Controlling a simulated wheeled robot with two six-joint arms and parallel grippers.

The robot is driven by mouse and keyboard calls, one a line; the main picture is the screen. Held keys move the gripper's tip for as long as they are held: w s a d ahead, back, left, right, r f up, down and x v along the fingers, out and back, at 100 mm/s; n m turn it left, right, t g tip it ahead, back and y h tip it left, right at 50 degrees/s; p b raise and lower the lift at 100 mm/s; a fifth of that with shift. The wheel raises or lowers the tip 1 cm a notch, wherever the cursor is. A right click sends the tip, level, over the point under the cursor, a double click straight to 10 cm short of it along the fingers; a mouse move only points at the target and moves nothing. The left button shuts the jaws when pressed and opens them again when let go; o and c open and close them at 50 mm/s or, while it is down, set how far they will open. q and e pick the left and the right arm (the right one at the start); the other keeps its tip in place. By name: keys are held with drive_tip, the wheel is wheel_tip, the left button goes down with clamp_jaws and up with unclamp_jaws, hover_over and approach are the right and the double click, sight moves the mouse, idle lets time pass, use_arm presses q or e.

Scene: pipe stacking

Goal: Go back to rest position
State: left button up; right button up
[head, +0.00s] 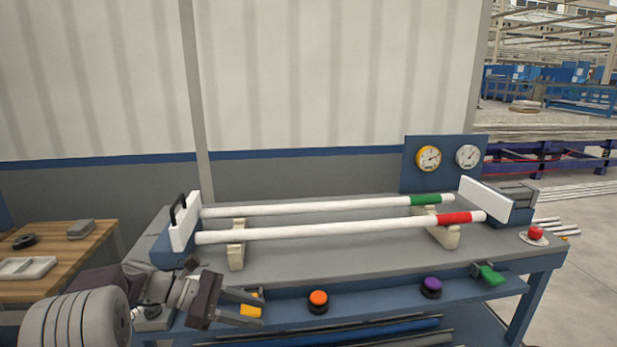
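My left gripper (262,309) is at the lower left, in front of the workbench (350,262). Its two fingers point right and are spread apart. A small yellow-orange piece (251,311) shows between or behind the fingers; I cannot tell whether they touch it. My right gripper is out of view. A white pipe with a green band (300,209) lies at the back of the bench. A white pipe with a red band (320,231) lies in front of it. Both rest across two cream supports (236,255), apart from my gripper.
An orange button (318,298), a purple button (432,285) and a green lever (490,275) sit along the bench front. A red button (536,233) is at the right corner. A wooden table (70,250) stands left. Two gauges (428,158) are behind.

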use_arm(q)
drive_tip(key=s+d+f+m+g+y, duration=0.2)
drive_tip(key=s+d+f+m+y, duration=0.15)
drive_tip(key=s, duration=0.45)
drive_tip(key=s+d+f+m+g+y, duration=0.1)
drive_tip(key=s+d+f+m+y, duration=0.1)
drive_tip(key=s+f+m+y, duration=0.45)
drive_tip(key=s+a+f+m+y, duration=0.2)
drive_tip(key=s+a+f+m, duration=0.4)
drive_tip(key=a, duration=0.3)
wheel_tip(320, 180, up, 20)
drive_tip(key=w+m+t+p, duration=0.1)
drive_tip(key=w+t+p, duration=0.1)
drive_tip(key=p, duration=1.8)
drive_tip(key=shift+a, duration=0.25)
drive_tip(key=shift+w, duration=0.15)
